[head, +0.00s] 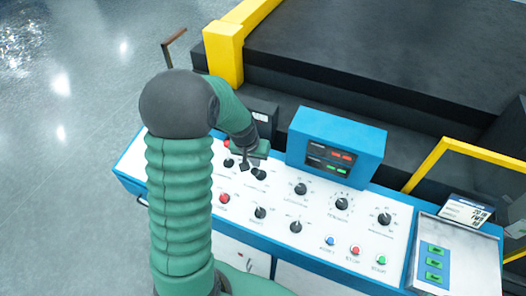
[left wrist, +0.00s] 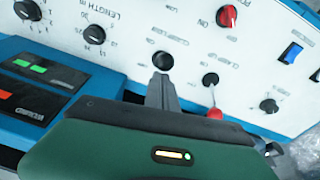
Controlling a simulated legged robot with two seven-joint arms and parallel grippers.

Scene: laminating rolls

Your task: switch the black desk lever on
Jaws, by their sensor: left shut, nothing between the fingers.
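The black desk lever (head: 260,175) is a small black ball-ended lever on the white sloped panel. In the left wrist view its black ball (left wrist: 163,61) shows just beyond my fingertips, with OFF and ON marks around the panel there. My left gripper (head: 246,167) is shut and empty, reaching down from the far side of the panel. In the left wrist view its closed fingers (left wrist: 162,82) point at the ball and partly hide the lever's base; I cannot tell whether they touch it. My right gripper is out of view.
A red-tipped lever (left wrist: 214,112) stands close beside the fingers. A blue display box (head: 337,146) rises to the right. Several black knobs, a red knob (head: 224,198) and coloured push buttons cover the panel. A yellow guard rail (head: 224,52) stands behind.

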